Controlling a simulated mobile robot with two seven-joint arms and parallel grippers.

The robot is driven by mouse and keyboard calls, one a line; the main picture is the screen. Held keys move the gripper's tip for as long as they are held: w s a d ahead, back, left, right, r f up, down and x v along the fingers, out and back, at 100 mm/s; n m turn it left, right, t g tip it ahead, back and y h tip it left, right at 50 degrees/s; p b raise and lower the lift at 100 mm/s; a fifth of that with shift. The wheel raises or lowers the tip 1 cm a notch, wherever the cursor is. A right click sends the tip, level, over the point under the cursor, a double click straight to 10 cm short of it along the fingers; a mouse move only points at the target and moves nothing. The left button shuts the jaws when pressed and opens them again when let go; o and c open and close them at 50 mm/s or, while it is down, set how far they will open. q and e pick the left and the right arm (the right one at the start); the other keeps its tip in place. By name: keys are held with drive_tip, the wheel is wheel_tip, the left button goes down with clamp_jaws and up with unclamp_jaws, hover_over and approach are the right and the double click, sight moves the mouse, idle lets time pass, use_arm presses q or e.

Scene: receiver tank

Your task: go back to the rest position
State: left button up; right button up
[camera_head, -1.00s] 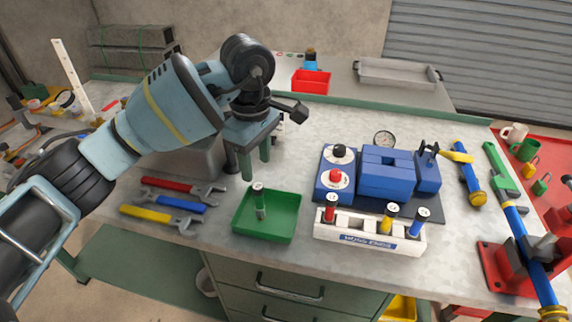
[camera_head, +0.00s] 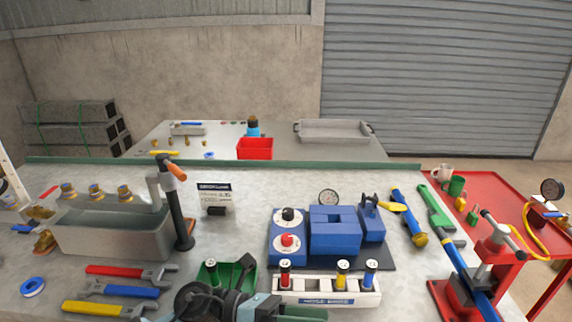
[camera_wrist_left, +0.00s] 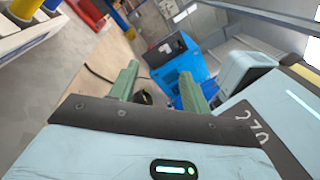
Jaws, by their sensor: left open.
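My left gripper (camera_head: 298,312) shows at the bottom edge of the head view, with its green fingers pointing right in front of the white block of small bottles (camera_head: 330,290). In the left wrist view the two green fingers of the left gripper (camera_wrist_left: 158,82) stand apart with nothing between them. The gripper and wrist partly hide the green tray (camera_head: 248,268). My right gripper is in neither view.
The bench holds a blue pump unit (camera_head: 333,230), a grey sink (camera_head: 115,235) with a tap, and several wrenches (camera_head: 120,290). A red cart (camera_head: 490,190) stands at the right. The wrist view shows a blue machine (camera_wrist_left: 182,65) beyond the fingers.

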use_arm(q)
drive_tip(key=s+a+f+n+t+y+p, duration=0.1)
drive_tip(key=a+f+n+t+y, duration=0.7)
drive_tip(key=n, duration=0.9)
drive_tip(key=s+a+f+n+t+y+p, duration=0.15)
drive_tip(key=a+f+n+t, duration=0.4)
drive_tip(key=n+t, duration=0.9)
drive_tip(key=s+a+f+n+g+y, duration=0.3)
drive_tip(key=s+a+f+n+g, duration=0.2)
drive_tip(key=s+f, duration=0.3)
drive_tip(key=s+a+f+n+g+y, duration=0.4)
drive_tip(key=s+f+n, duration=0.3)
drive_tip(key=s, duration=0.4)
drive_tip(key=shift+s+a+f+n+g, duration=0.15)
drive_tip(key=shift+a+f+n+g, duration=0.25)
drive_tip(key=shift+a+n+g, duration=0.4)
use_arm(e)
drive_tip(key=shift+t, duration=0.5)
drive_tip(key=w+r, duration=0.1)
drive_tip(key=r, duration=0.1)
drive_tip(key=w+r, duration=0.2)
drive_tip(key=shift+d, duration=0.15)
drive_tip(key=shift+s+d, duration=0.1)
